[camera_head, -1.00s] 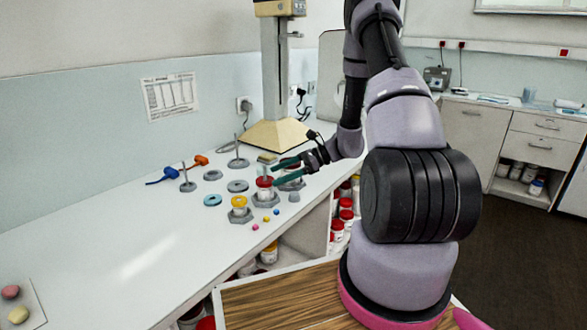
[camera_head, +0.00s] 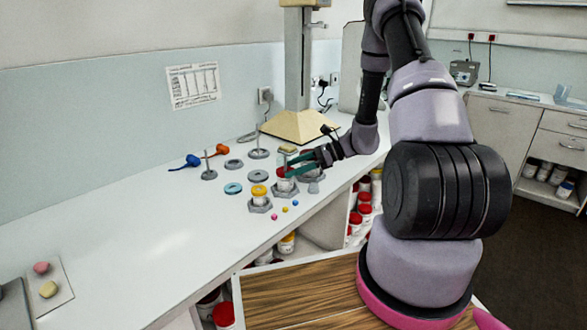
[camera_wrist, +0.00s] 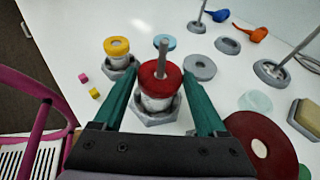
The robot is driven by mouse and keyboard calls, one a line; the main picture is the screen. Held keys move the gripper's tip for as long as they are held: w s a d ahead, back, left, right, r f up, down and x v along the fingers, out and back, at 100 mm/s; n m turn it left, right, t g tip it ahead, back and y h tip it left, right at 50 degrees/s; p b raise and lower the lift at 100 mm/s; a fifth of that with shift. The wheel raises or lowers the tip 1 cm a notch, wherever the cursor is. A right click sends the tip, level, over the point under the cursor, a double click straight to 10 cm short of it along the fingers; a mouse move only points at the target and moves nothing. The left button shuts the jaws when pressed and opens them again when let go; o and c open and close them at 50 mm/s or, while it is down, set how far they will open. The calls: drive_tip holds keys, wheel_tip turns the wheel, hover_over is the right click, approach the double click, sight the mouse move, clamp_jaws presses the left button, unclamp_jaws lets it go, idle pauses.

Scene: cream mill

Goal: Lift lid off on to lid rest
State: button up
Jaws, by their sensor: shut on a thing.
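A white jar (camera_wrist: 156,103) with a red lid (camera_wrist: 160,77) stands in a grey hexagonal holder (camera_wrist: 157,116). A grey post rises from the lid's middle. In the head view the red lid (camera_head: 284,172) is partly hidden by my fingers. My gripper (camera_wrist: 163,76) has its teal fingers on either side of the lid and is shut on it. The lid sits on the jar, with no clear gap below it. My gripper also shows in the head view (camera_head: 301,164). I cannot tell which nearby piece is the lid rest: a blue ring (camera_wrist: 163,41) and a grey ring (camera_wrist: 200,67) lie behind.
A jar with a yellow lid (camera_wrist: 117,46) stands to the left in its own holder. Small coloured cubes (camera_wrist: 88,85) lie near it. Grey stands, blue and orange tools (camera_head: 192,161) and a balance column (camera_head: 297,60) are behind.

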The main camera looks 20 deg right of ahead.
drive_tip(key=shift+r, duration=1.15)
drive_tip(key=shift+r, duration=2.6)
drive_tip(key=shift+s+d, duration=1.95)
drive_tip(key=shift+s, duration=0.95)
drive_tip(key=w+d+f, duration=0.1)
drive_tip(key=f, duration=0.1)
drive_tip(key=w+d+f, duration=0.1)
drive_tip(key=d+f, duration=0.1)
drive_tip(key=w+d+f, duration=0.1)
drive_tip(key=f, duration=0.1)
drive_tip(key=shift+w+d, duration=0.15)
drive_tip(key=shift+d, duration=0.2)
drive_tip(key=shift+f, duration=2.6)
drive_tip(key=shift+f, duration=0.3)
